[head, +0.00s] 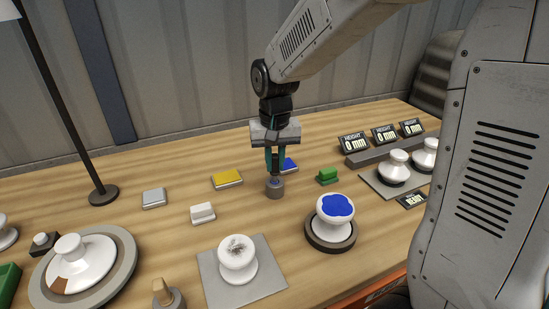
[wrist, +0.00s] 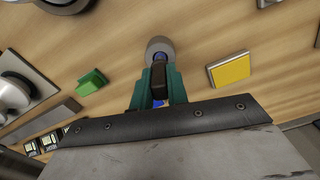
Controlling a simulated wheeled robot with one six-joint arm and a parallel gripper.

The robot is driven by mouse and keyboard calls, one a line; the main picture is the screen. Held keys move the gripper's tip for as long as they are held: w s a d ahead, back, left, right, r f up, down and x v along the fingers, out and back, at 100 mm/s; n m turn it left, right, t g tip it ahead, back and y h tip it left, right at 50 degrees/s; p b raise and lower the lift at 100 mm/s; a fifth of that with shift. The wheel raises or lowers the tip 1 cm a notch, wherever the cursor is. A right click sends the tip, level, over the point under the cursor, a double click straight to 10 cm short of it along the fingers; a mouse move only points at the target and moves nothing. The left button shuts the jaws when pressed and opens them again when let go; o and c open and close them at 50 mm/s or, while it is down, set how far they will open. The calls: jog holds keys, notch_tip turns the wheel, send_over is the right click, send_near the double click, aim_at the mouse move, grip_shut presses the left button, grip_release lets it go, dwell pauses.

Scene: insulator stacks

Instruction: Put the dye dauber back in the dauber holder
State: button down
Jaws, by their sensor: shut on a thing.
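My gripper (head: 275,165) points straight down near the middle of the bench, and its teal fingers are shut on the dark dye dauber (wrist: 158,78). Directly under the fingers is a short grey cylinder (head: 275,189), which looks like the dauber holder. The holder also shows just beyond the fingertips in the wrist view (wrist: 159,46). The dauber is upright and lined up with the holder. Its lower end is at the holder's top, and I cannot tell how deep it sits. The fingers hide most of the dauber.
A blue pad (head: 289,165) lies close behind my gripper. A yellow pad (head: 226,179) and a white block (head: 203,213) lie left, a green block (head: 328,176) right. A white insulator with blue dye on top (head: 336,208) stands front right, another white piece (head: 237,252) in front.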

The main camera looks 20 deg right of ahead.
jog(key=shift+f, duration=1.35)
jog(key=c, duration=1.3)
grip_release()
jog(key=shift+r, duration=0.1)
notch_tip(320, 180, up, 8)
jog(key=shift+f, duration=0.2)
jog(key=s+d+r+n, duration=0.1)
jog(key=s+r, duration=0.1)
jog(key=s, duration=1)
jog(key=s+d+r+n+t, duration=0.1)
jog(key=s+d+n, duration=0.1)
jog(key=s, duration=1)
jog(key=shift+s+r, duration=0.35)
jog(key=shift+s, duration=0.05)
